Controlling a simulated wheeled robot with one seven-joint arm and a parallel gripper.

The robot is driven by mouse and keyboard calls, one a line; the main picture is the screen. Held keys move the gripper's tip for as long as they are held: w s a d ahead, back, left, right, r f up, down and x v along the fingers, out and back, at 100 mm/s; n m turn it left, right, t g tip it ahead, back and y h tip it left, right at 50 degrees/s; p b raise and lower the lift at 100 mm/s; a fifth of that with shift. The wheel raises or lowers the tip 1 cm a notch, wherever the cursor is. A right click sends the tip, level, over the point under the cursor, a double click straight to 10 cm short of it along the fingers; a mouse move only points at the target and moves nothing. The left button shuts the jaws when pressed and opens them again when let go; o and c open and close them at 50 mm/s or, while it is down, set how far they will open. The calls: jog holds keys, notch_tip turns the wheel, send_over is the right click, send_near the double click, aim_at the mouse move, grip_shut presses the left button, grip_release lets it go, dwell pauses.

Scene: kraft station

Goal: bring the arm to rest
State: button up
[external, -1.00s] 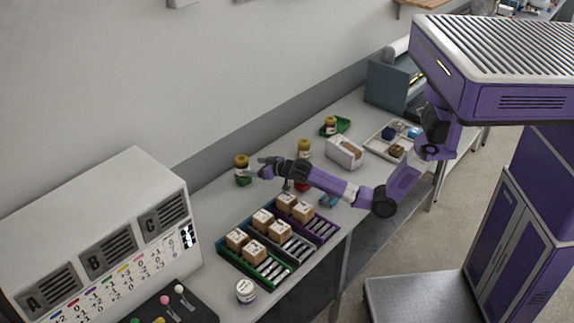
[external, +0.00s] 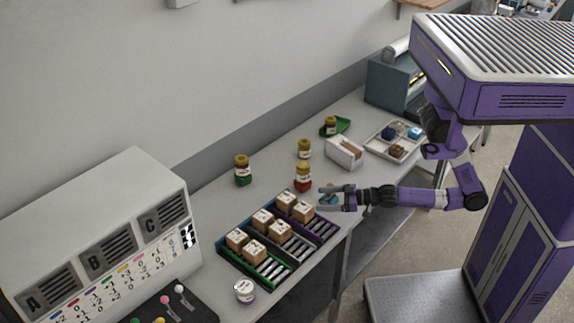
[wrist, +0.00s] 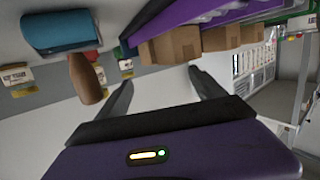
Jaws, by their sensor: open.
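My purple arm reaches left from the robot's body, low over the front edge of the bench (external: 215,205). My gripper (external: 322,200) is at its end, just right of the tray of boxes. In the wrist view my gripper (wrist: 158,85) has its two dark fingers spread apart with nothing between them. A small blue thing (external: 329,197) is close to the fingers; whether they touch it I cannot tell. A blue rounded thing (wrist: 60,32) and a brown rounded thing (wrist: 87,78) show left of the fingers in the wrist view.
A divided tray (external: 277,278) holds several cardboard boxes (external: 262,220). Jars stand behind: one with a green base (external: 242,170), one with a red base (external: 303,178). A white box (external: 344,152) and white tray (external: 371,143) lie farther right. A white tub (external: 244,291) stands in front.

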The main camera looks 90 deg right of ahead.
jog(key=s+a, duration=0.2)
jog(key=s, duration=0.1)
jog(key=s+a+f+y, duration=0.1)
jog(key=s+a, duration=0.1)
jog(key=s, duration=0.1)
jog(key=s+a+n+y, duration=0.1)
jog(key=s+a, duration=0.1)
jog(key=s, duration=0.1)
jog(key=shift+s+a+f+b, duration=0.1)
jog(key=shift+s+f+b, duration=0.15)
jog(key=shift+f+b, duration=0.15)
jog(key=s+a+r+n+y, duration=0.1)
jog(key=s+r, duration=0.4)
jog(key=s, duration=0.5)
jog(key=shift+s+g+p, duration=0.3)
jog(key=shift+s+p, duration=0.1)
